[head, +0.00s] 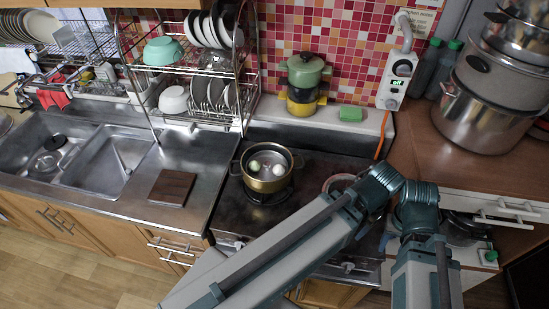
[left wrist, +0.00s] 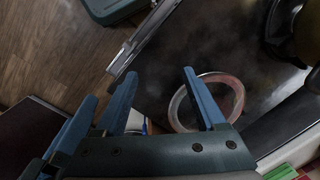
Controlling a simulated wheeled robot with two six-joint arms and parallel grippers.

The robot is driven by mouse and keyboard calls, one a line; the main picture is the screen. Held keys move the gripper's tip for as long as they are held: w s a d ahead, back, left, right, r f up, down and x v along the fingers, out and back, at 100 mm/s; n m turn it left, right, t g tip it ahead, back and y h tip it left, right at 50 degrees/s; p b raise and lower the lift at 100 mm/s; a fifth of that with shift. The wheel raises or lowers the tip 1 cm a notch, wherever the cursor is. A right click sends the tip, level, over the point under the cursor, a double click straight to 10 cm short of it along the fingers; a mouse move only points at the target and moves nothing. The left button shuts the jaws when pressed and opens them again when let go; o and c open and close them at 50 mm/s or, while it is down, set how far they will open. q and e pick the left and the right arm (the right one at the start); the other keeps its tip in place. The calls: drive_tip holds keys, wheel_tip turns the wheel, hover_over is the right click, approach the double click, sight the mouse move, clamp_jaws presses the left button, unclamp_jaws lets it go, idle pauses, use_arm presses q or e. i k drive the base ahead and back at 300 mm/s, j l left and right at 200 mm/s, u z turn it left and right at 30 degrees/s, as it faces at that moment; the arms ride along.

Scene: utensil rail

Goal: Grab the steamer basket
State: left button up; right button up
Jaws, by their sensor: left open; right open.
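No item is plainly a steamer basket. A green and yellow stacked pot (head: 303,80) with side handles stands on the back ledge. A brass-coloured pot (head: 266,183) on the stove holds a green and a white round item; I cannot tell whether a basket is inside. A pale, reddish-tinged ring (head: 340,182) lies on the stove's right side, also in the left wrist view (left wrist: 173,107). My left gripper (left wrist: 160,73) is open and empty, one finger overlapping the ring in that view. My right gripper (head: 388,237) is open, mostly hidden by the arms.
A green sponge (head: 351,114) lies on the back ledge. Large steel pots (head: 480,118) stand on the right counter, above an open drawer (head: 505,208). A dish rack (head: 190,62) stands left of the stove. A wooden board (head: 172,186) lies beside the sink.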

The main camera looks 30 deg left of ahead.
sight(269, 159)
drive_tip(key=k+j+z, duration=0.45)
drive_tip(key=k+j, duration=0.15)
drive_tip(key=j, duration=0.4)
drive_tip(key=k+j+z, duration=0.45)
drive_tip(key=k+j, duration=0.25)
drive_tip(key=j, duration=0.15)
drive_tip(key=i+l, duration=0.35)
drive_tip(key=l, duration=0.1)
